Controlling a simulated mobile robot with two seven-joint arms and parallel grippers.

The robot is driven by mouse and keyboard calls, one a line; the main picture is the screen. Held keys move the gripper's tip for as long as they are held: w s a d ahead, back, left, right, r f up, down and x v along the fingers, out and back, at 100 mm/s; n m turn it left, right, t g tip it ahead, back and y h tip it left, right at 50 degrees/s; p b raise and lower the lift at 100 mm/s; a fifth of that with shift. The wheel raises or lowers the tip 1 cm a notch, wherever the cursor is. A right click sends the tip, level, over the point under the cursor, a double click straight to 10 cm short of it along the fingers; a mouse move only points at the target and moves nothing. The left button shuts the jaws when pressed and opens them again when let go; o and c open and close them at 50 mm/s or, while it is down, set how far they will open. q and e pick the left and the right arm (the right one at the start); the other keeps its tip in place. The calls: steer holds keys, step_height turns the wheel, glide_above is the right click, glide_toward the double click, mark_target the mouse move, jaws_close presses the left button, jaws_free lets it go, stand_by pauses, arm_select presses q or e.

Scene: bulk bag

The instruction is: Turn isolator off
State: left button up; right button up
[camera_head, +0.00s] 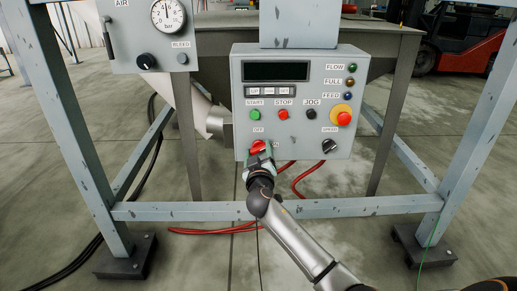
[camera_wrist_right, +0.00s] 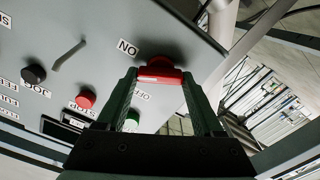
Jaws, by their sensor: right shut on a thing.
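The red isolator handle (camera_head: 258,146) is at the lower left of the grey control box (camera_head: 240,75), with an OFF label above it and an ON label partly covered at its right. My right gripper (camera_head: 259,154) reaches up to it from below and is shut on it. In the right wrist view the red handle (camera_wrist_right: 160,73) sits between the two green-edged fingertips, beside the ON and OFF labels. The handle's exact angle is hard to tell behind the fingers. My left gripper does not show.
The box also carries a green start button (camera_head: 255,115), a red stop button (camera_head: 283,114), an emergency stop (camera_head: 343,117) and a black speed knob (camera_head: 329,146). A frame crossbar (camera_head: 370,204) runs below, close to my right arm. Red cables hang beneath the box.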

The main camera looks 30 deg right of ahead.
steer(key=n+p, duration=0.2)
steer(key=n, duration=0.3)
steer(key=shift+n, duration=0.3)
arm_select(q)
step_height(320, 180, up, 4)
steer(key=p, duration=0.2)
arm_select(e)
steer(key=n, duration=0.4)
steer(key=shift+a+n, duration=0.1)
steer(key=shift+n, duration=0.3)
steer(key=shift+f+n, duration=0.1)
steer(key=shift+n, duration=0.2)
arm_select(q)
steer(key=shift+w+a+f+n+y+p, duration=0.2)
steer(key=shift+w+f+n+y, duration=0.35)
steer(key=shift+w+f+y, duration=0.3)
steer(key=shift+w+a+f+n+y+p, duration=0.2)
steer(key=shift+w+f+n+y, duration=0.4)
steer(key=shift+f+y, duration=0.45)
arm_select(e)
steer(key=shift+f+n, duration=0.1)
steer(key=shift+n, duration=0.7)
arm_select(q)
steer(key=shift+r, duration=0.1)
arm_select(e)
steer(key=o, duration=1.4)
